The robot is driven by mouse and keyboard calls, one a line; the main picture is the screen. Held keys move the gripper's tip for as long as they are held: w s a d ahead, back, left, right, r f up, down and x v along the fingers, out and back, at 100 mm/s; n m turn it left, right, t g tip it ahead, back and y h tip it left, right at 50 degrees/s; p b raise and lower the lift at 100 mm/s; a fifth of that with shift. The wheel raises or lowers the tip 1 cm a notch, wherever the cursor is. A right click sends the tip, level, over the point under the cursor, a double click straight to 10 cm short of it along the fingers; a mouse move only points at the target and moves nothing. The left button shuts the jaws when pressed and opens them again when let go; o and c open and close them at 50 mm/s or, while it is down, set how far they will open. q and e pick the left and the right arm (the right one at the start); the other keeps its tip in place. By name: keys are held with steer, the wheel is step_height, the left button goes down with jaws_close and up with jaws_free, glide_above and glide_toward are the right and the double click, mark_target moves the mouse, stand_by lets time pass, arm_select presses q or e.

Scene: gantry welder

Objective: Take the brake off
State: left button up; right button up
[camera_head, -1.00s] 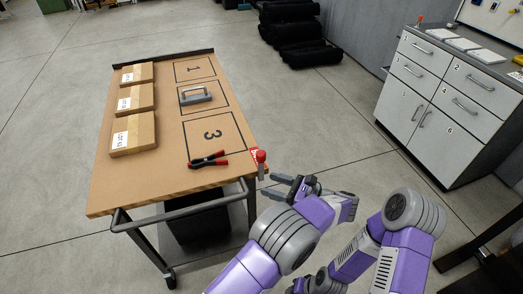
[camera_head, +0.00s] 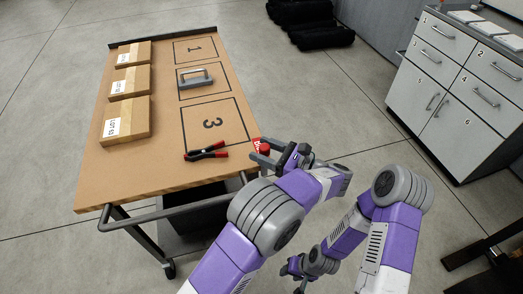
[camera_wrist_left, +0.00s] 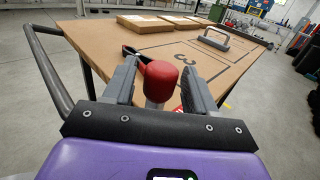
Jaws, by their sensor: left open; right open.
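A red-capped brake lever (camera_head: 262,147) stands at the near right corner of the wooden-topped cart (camera_head: 160,170). In the left wrist view its rounded red knob (camera_wrist_left: 161,76) sits on a pale stem, upright between the two fingers. My left gripper (camera_head: 264,151) is open, with a finger on either side of the knob. Gaps show on both sides, so it is not gripped. The lower stem is hidden behind the gripper body. My right gripper (camera_head: 292,267) is open, low beneath the arms and away from the cart.
Red-handled pliers (camera_head: 206,152) lie on the cart near the lever. Several cardboard boxes (camera_head: 125,118) line its left side, and a grey handled block (camera_head: 195,78) sits in a marked square. The cart's push bar (camera_head: 165,213) runs along the near edge. A drawer cabinet (camera_head: 460,95) stands right.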

arm_select(q)
steer(key=shift+c, duration=0.4)
jaws_close()
